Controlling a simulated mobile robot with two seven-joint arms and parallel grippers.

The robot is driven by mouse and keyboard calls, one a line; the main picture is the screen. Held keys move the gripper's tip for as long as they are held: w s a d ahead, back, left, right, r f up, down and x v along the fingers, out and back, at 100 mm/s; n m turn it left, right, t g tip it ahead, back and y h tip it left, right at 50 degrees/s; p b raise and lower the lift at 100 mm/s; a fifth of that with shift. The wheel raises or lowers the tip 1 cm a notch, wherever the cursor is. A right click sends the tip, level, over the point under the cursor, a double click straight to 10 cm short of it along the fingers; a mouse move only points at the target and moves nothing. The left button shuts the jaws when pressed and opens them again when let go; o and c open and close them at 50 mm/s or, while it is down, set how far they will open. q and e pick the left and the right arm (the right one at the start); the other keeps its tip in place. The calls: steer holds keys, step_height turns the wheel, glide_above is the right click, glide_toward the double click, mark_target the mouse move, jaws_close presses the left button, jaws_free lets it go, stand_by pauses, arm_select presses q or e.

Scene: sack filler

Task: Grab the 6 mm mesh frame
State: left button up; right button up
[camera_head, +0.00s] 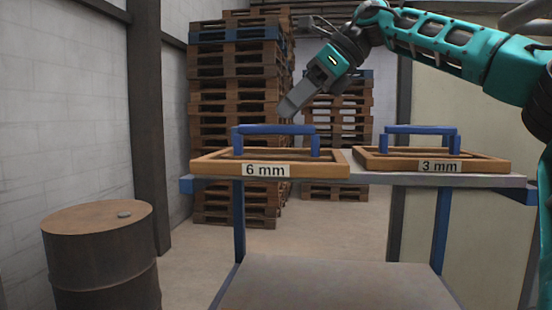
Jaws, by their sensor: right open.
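The 6 mm mesh frame (219,168) is a wooden frame with a white "6 mm" label and a blue handle (272,129) arching over it. It lies at the left on the upper shelf of a stand. My right gripper (287,110) comes in from the upper right and points down to the left. In the picture its tips are just above the blue handle; I cannot tell how far apart they are in depth. It is open and holds nothing visible. My left gripper is not in view.
A similar 3 mm frame (492,166) with a blue handle lies to the right on the same shelf (370,179). A lower grey surface (335,285) is empty. A rusty drum (100,255) stands at left. Pallet stacks (235,90) rise behind.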

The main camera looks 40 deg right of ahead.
mark_target(276, 127)
steer(key=x, duration=0.5)
steer(key=shift+d+f, duration=0.2)
steer(key=shift+f, duration=0.15)
steer(key=shift+s, duration=0.1)
jaws_close()
steer(key=shift+r, duration=0.1)
